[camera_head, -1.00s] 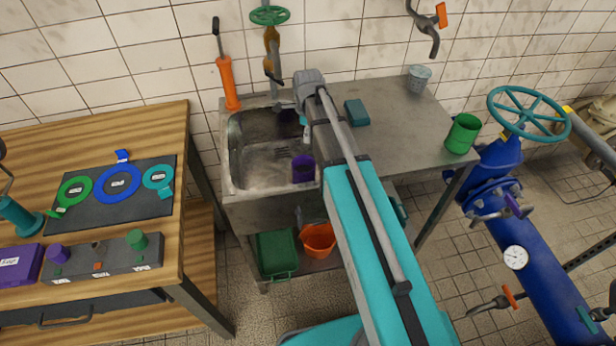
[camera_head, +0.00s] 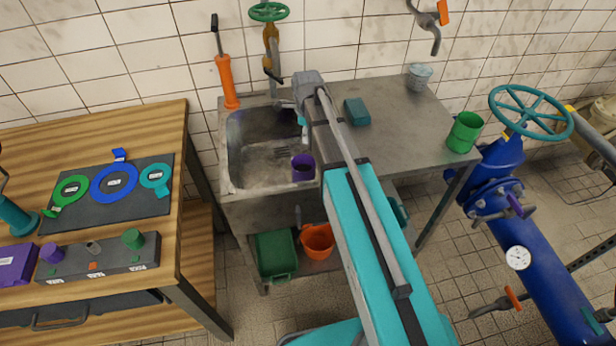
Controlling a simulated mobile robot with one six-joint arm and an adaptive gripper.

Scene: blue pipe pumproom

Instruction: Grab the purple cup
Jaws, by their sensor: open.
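The purple cup (camera_head: 303,168) is at the right front part of the metal sink (camera_head: 232,165), close to its front rim. I cannot tell whether it rests on the basin floor or against the rim. My teal and grey arm reaches up across the picture just right of the cup, and its grey joint shows above the sink's back right corner. My gripper cannot be made out; the arm seems to hide it. The cup shows no visible contact with my arm.
A green cup (camera_head: 464,132), a grey bucket (camera_head: 419,77) and a teal block (camera_head: 356,112) stand on the metal counter (camera_head: 400,130). A wooden workbench (camera_head: 110,130) is at left, blue piping (camera_head: 540,270) at right.

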